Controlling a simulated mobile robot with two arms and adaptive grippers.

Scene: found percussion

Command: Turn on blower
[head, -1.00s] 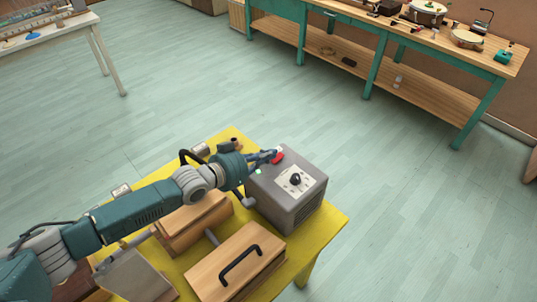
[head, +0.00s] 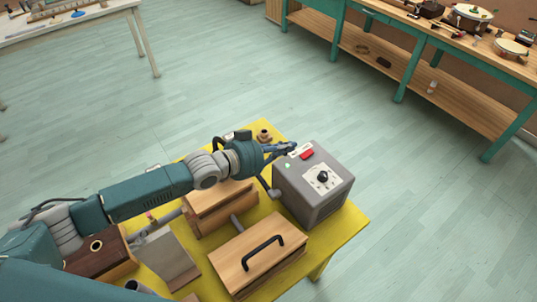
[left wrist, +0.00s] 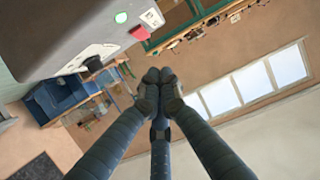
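The blower appears to be the grey box (head: 312,190) at the right end of the yellow table. It has a black knob (head: 323,176) on a white dial plate, a red switch (head: 307,154) beside a white label, and a small pale-green light (head: 288,164). My left gripper (head: 293,147) is at the box's far left top edge, left of the red switch, with a small gap to it. In the left wrist view its fingers (left wrist: 160,76) are together and empty; the box (left wrist: 65,30), red switch (left wrist: 139,33) and green light (left wrist: 121,17) show upper left. My right gripper is not in view.
The yellow table (head: 345,235) also bears a wooden box with a black handle (head: 262,252), wooden bellows-like blocks (head: 220,205) and small fittings. A green-framed workbench (head: 450,85) stands at the back right, a white table (head: 90,22) at the back left. Floor between is clear.

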